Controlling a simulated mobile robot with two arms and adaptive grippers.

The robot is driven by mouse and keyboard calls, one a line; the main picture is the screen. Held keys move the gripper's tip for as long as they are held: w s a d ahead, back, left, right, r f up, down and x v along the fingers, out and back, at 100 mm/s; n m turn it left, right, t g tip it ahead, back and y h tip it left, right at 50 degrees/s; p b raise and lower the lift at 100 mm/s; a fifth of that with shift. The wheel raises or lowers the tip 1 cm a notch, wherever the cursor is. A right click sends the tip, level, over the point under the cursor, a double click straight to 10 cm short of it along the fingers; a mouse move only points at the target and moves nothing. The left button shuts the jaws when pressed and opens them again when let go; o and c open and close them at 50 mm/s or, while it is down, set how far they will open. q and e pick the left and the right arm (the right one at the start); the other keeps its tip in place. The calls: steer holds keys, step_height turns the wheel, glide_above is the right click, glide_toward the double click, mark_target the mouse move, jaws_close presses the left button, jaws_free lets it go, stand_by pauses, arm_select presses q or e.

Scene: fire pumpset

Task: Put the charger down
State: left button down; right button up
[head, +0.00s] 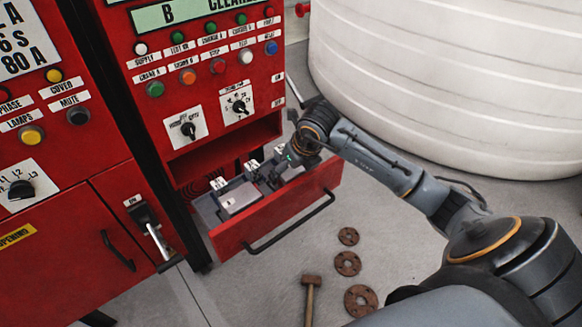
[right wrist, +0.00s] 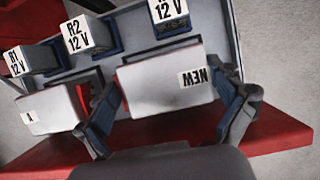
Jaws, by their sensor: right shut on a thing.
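The charger is a white box (right wrist: 160,88) marked NEW, its lettering upside down in the right wrist view. My right gripper (right wrist: 168,98) is shut on it, one blue-padded finger on each side. In the head view my right gripper (head: 270,174) reaches down into the open red drawer (head: 285,213). Whether the held charger touches the drawer floor is hidden. My left gripper is not in view.
Sockets labelled R1 (right wrist: 18,62), R2 (right wrist: 88,35) and another 12 V (right wrist: 170,14) line the drawer's back. The drawer hangs from a red control cabinet (head: 215,85). A white tank (head: 450,80) stands right. Rusty flanges (head: 347,263) and a hammer (head: 310,283) lie on the floor.

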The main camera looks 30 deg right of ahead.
steer(key=o, duration=1.2)
steer(key=b+v, duration=0.1)
steer(key=v, duration=1.1)
steer(key=shift+r, duration=0.15)
steer(key=shift+w+a, duration=0.1)
steer(key=shift+a, duration=0.05)
